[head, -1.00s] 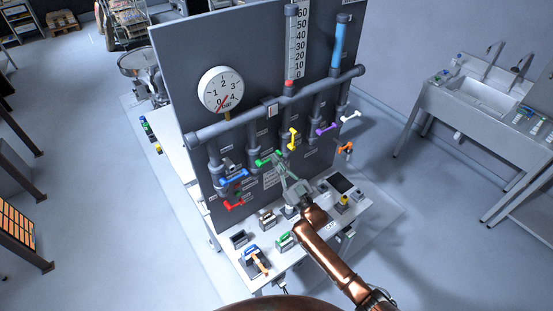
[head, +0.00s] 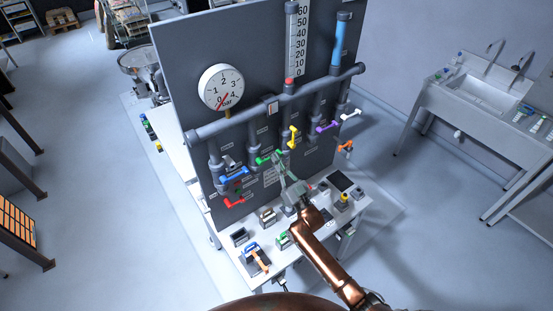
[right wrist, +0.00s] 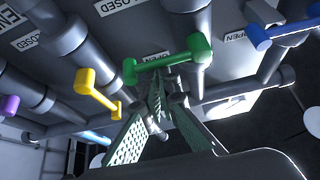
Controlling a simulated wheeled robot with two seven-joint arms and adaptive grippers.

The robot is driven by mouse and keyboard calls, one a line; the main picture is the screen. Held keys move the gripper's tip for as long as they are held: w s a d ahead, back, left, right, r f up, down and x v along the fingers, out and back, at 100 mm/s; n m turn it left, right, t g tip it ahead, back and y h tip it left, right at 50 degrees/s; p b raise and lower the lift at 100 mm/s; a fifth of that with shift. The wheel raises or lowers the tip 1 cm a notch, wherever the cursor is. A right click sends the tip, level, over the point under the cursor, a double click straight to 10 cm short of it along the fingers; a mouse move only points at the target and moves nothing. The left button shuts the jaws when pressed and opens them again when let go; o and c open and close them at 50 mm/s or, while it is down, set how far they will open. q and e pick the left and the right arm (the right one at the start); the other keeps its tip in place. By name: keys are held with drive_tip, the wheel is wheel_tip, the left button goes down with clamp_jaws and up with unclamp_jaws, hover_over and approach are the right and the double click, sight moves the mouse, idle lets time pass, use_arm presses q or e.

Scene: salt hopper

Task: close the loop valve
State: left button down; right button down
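Several coloured valve handles sit on the grey pipe panel; I cannot read which one is marked as the loop valve. A green handle (head: 265,158) is nearest my right gripper (head: 281,165). In the right wrist view, the green handle (right wrist: 165,62) lies crosswise just beyond the fingertips, with an "OPEN" label by it. My right gripper (right wrist: 158,108) has its two fingers spread, with the valve's stem area seen between them. I cannot tell whether they touch it. My left gripper is not in view.
A yellow handle (head: 293,137) and a blue handle (head: 234,176) flank the green one. A red handle (head: 235,202), purple handle (head: 327,127) and white handle (head: 351,114) are also on the panel. Small devices, including a blue-and-orange one (head: 256,259), crowd the bench below.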

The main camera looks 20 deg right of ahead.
drive_tip(key=s+d+f+b, duration=0.1)
drive_tip(key=s+d+b, duration=0.1)
drive_tip(key=s, duration=0.6)
drive_tip(key=shift+s+d+f, duration=0.15)
drive_tip(key=shift+s+d, duration=0.25)
drive_tip(key=shift+d, duration=0.2)
